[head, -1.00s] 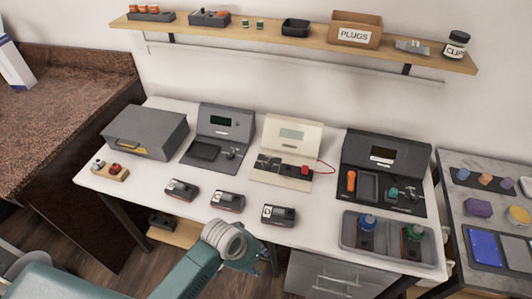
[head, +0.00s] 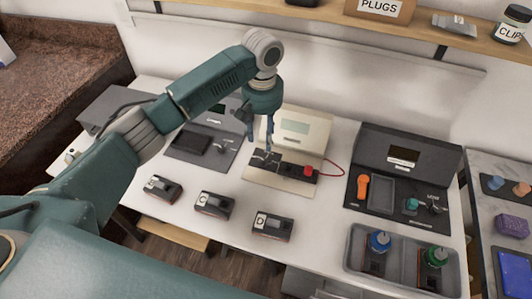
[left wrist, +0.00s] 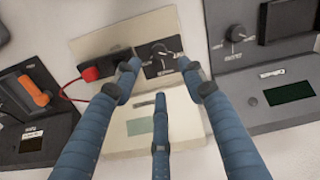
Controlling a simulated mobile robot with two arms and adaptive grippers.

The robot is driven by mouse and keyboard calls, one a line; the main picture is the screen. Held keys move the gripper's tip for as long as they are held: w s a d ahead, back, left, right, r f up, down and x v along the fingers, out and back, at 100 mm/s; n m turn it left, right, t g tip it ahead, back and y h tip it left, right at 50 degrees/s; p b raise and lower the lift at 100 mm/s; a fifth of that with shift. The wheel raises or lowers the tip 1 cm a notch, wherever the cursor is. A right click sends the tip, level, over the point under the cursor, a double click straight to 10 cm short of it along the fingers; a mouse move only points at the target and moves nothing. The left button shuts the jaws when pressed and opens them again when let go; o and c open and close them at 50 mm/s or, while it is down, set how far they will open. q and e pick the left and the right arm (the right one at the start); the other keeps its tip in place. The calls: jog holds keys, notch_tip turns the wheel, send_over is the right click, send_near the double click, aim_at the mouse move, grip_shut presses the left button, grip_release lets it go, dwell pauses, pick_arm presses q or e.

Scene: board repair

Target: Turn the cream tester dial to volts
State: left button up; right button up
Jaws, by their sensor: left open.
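The cream tester (head: 312,122) stands on the white table, with a pale screen on its raised back and dark panels in front. It also shows in the left wrist view (left wrist: 100,42). Its dial (left wrist: 160,49) is a small dark knob with markings around it, partly framed by my fingers; I cannot read where it points. My left gripper (head: 268,144) points down over the tester's front panel, close above the dial. In the left wrist view its blue fingers (left wrist: 162,80) are spread and hold nothing. My right gripper is not in view.
A red plug (head: 308,170) on a red lead sits right of the dial. A grey tester (head: 222,128) stands left and a black tester (head: 405,155) right. Several small boxed meters (head: 273,226) line the front. A grey tray (head: 403,262) with two bottles is front right.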

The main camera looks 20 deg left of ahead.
pick_arm(q)
send_over(263, 160)
notch_tip(263, 160, down, 4)
jog(key=shift+s+f+p, duration=0.15)
jog(key=shift+p, duration=0.15)
notch_tip(263, 160, down, 6)
jog(key=shift+c, duration=0.2)
jog(key=c, duration=0.8)
grip_shut()
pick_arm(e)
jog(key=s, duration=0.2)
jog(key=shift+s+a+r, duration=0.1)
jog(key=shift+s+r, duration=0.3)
